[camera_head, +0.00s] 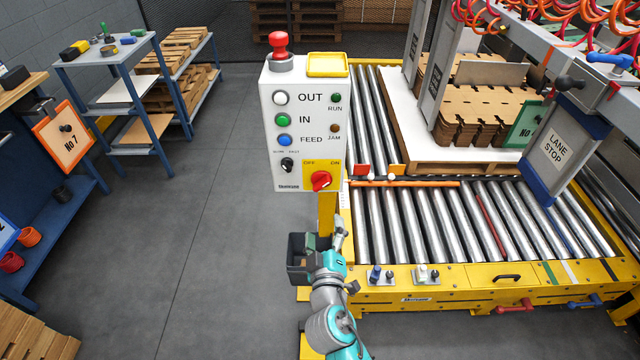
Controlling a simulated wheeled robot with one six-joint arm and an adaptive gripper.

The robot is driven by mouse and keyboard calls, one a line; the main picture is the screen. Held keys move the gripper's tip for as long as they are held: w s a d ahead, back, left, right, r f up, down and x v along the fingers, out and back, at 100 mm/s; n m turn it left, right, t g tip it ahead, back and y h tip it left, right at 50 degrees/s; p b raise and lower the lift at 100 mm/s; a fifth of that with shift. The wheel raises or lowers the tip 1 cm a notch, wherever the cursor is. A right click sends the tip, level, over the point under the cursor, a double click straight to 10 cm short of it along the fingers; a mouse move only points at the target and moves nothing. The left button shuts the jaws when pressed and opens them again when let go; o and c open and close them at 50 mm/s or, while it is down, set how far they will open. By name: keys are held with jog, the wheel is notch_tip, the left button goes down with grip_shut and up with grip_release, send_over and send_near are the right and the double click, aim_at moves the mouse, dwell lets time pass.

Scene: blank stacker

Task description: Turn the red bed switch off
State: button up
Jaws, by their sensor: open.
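The red bed switch (321,180) is a rotary knob on a yellow plate marked OFF at left and ON at right. It sits at the lower right of the white control box (268,130). The knob looks turned toward the ON side, though its mark is small. My gripper (326,244) is open, low beside the yellow post (327,212), below the box and apart from the switch. I see nothing between its fingers, but they are small in view.
The box also carries a red mushroom button (279,44), several push buttons and a small black selector (287,165). The roller conveyor (430,225) stands right of the post. Open floor (200,240) lies left.

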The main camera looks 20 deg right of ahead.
aim_at(320, 186)
jog(key=shift+h, duration=0.5)
jog(key=x, duration=0.4)
jog(key=r+x, duration=0.1)
jog(key=x, duration=0.3)
jog(key=a+r+x, duration=0.1)
jog(key=x, duration=0.3)
jog(key=shift+w+d+r, duration=0.1)
jog(key=shift+w+r, duration=0.15)
jog(key=shift+w, duration=0.3)
jog(key=c, duration=1.2)
